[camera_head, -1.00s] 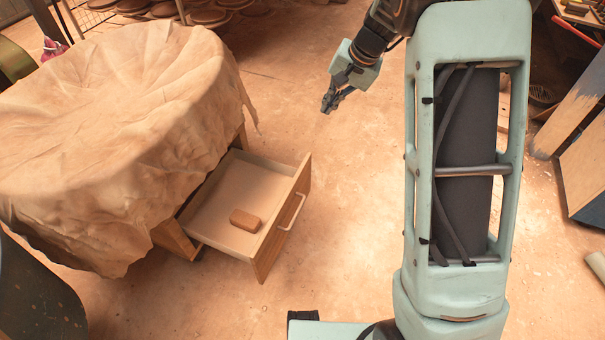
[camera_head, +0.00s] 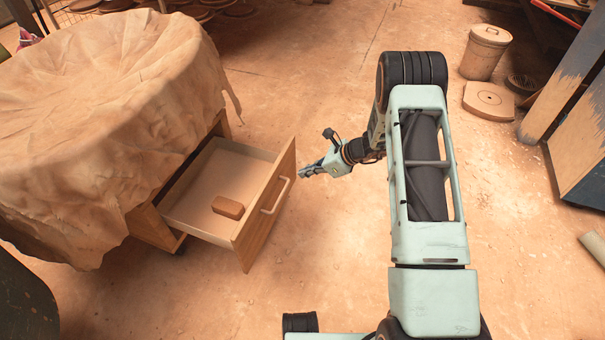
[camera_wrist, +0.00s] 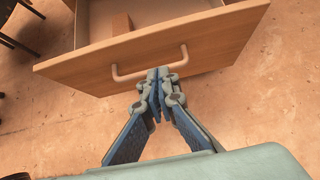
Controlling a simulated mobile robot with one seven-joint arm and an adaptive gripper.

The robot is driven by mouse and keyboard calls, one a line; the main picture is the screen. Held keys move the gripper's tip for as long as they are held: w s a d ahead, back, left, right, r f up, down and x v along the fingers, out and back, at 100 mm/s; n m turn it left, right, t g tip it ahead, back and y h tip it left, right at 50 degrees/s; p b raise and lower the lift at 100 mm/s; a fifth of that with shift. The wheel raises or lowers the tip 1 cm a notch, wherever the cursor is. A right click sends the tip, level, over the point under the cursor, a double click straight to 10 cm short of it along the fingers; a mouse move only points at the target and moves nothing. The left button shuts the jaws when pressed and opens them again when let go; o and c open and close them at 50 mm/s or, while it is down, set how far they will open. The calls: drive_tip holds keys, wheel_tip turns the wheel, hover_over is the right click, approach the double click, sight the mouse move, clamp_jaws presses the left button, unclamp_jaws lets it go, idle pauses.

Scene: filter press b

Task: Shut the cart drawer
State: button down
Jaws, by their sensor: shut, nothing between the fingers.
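The cart drawer (camera_head: 216,190) stands pulled out from the cloth-covered cart (camera_head: 152,218). Its wooden front (camera_head: 262,218) faces right and carries a pale bar handle (camera_head: 275,196). A brown block (camera_head: 228,207) lies inside the drawer. My gripper (camera_head: 302,173) is shut and empty, just right of the drawer front in the head view. In the wrist view my gripper (camera_wrist: 158,74) points at the drawer front (camera_wrist: 215,38), with its tips over the handle (camera_wrist: 130,76). I cannot tell whether they touch it.
A tan cloth (camera_head: 110,95) drapes over the cart and hangs down its sides. The floor right of the drawer is clear.

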sight(273, 177)
drive_tip(key=x, duration=0.3)
drive_tip(key=r+b+x, duration=0.1)
drive_tip(key=x, duration=0.2)
drive_tip(key=a+b+x, duration=0.1)
drive_tip(key=x, duration=0.2)
drive_tip(key=shift+w+a, duration=0.2)
drive_tip(key=shift+w, duration=0.1)
drive_tip(key=shift+w+a+r+b, duration=0.1)
drive_tip(key=shift+w+a+b, duration=0.1)
drive_tip(key=shift+a+b, duration=0.3)
drive_tip(key=shift+a, duration=0.2)
